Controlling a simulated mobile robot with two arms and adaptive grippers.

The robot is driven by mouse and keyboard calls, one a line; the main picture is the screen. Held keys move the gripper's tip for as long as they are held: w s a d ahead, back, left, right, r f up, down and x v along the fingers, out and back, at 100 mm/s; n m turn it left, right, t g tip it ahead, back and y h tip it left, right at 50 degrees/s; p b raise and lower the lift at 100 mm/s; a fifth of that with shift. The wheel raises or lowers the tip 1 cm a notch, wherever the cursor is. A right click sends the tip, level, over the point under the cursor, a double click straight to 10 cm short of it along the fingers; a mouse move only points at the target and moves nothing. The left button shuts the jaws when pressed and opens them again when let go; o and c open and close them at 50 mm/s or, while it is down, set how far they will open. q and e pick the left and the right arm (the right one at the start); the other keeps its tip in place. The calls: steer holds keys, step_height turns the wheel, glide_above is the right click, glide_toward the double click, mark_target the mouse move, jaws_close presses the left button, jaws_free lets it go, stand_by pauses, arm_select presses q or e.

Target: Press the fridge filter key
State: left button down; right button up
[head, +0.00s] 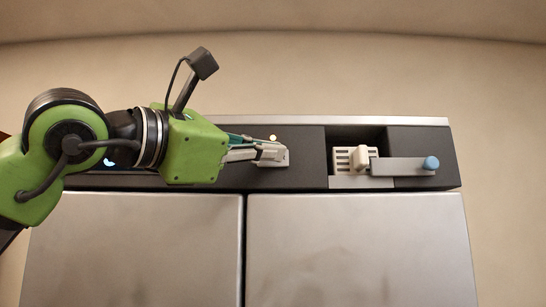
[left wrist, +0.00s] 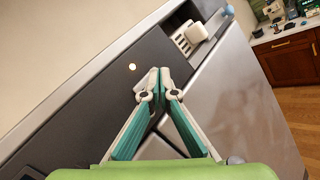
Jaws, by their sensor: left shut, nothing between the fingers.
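The fridge has a dark control panel (head: 300,172) across its top above two steel doors. A small round lit spot (head: 273,138) shows on the panel, and also in the left wrist view (left wrist: 132,67); I cannot tell whether it is the filter key or a light beside it. My left gripper (head: 274,155) is shut and empty in front of the panel, just below the spot. In the left wrist view its closed fingertips (left wrist: 160,76) are to the right of the spot. Whether they touch the panel cannot be told. The panel behind the fingers is hidden. My right gripper is out of view.
A recess at the panel's right holds a cream slotted part (head: 343,160). A grey bar with a blue knob (head: 431,163) sticks out there. My left arm covers most of a blue-lit display (head: 109,162). A wooden cabinet (left wrist: 287,62) stands beyond, at right.

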arm_select(q)
steer(key=shift+w, duration=0.3)
steer(key=shift+w, duration=0.35)
stand_by(0.6)
steer(key=shift+s, duration=0.2)
steer(key=shift+s+b, duration=0.35)
steer(key=shift+s, duration=0.25)
